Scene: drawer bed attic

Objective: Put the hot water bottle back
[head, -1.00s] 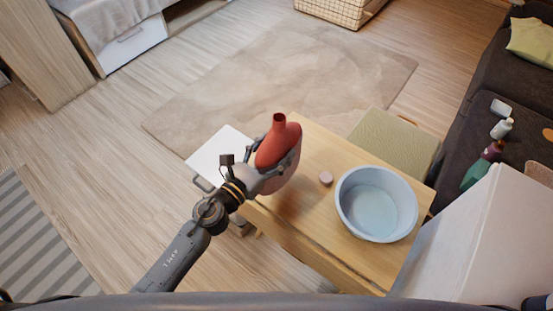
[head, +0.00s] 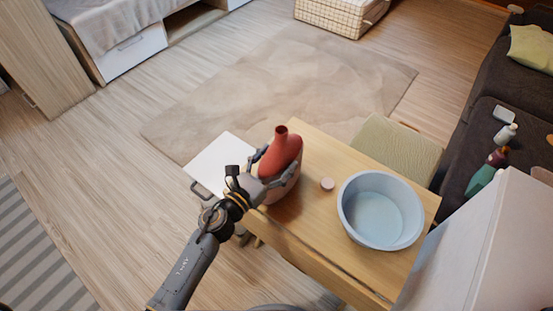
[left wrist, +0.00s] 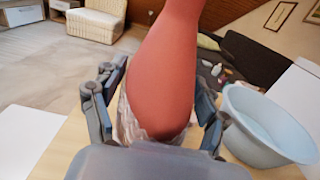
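The red hot water bottle (head: 281,150) stands roughly upright, neck up, at the left end of the wooden table (head: 300,235). Its lower part looks pale pink or covered by something translucent. My left gripper (head: 277,170) has its fingers on both sides of the bottle's lower body and is shut on it. In the left wrist view the bottle (left wrist: 162,75) fills the middle between the two fingers (left wrist: 155,115). Whether its base touches the table is hidden. My right gripper is not in view.
A white panel with a handle (head: 222,165) is left of the table. A green-topped stool (head: 398,148) stands behind. A dark sofa (head: 480,110) is at right.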

